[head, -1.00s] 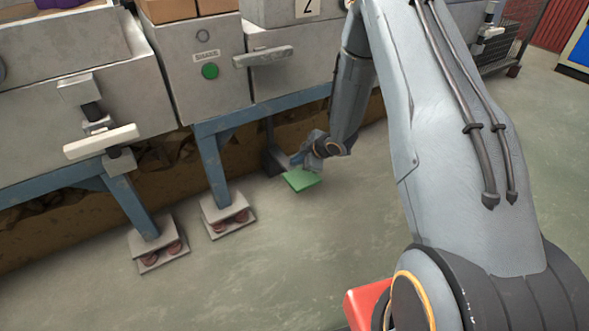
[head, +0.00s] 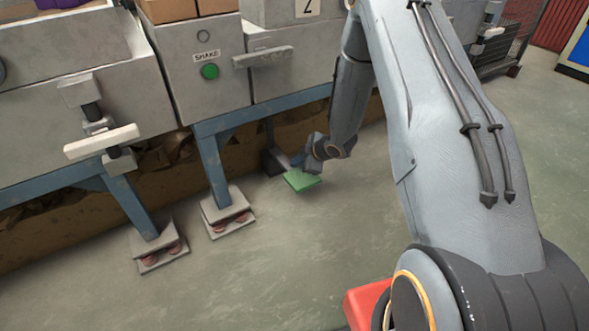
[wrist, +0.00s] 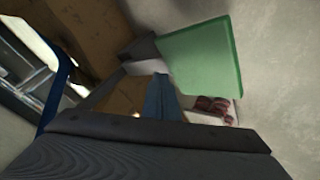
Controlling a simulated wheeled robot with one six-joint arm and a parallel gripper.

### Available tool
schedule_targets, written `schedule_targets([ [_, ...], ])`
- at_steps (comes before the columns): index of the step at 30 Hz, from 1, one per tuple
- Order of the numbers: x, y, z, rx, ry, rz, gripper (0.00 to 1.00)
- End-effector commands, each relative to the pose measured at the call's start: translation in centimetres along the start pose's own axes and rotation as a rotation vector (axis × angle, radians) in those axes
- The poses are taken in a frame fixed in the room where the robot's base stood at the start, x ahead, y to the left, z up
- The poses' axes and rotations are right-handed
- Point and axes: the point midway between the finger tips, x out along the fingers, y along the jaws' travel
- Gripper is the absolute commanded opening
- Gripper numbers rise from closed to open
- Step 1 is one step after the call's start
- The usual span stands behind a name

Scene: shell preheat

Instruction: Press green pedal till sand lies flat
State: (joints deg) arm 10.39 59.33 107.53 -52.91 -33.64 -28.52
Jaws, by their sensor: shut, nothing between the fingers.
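The green pedal (head: 304,181) is a flat plate low over the floor, below the bench. It also shows large in the upper middle of the wrist view (wrist: 203,60). My gripper (head: 298,161) is shut and empty, just behind and above the pedal's far edge in the head view. I cannot tell whether it touches the pedal. In the wrist view the dark gripper body (wrist: 150,145) fills the bottom, with the pedal beyond it. No sand surface shows in either view.
A grey cabinet with a SHAKE label and a round green button (head: 209,71) stands above the pedal. Blue bench legs rest on footed plates (head: 227,214) to the pedal's left. A white-handled clamp (head: 101,141) sticks out at left. Open floor (head: 250,285) lies in front.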

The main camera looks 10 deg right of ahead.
Motion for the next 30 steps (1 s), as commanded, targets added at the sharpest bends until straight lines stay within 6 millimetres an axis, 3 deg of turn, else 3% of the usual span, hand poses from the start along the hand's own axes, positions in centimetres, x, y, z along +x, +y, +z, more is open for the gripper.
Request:
schedule_targets([
  [30, 0.72, -0.51, 0.52, -0.001, 0.0, 0.0, 0.0],
])
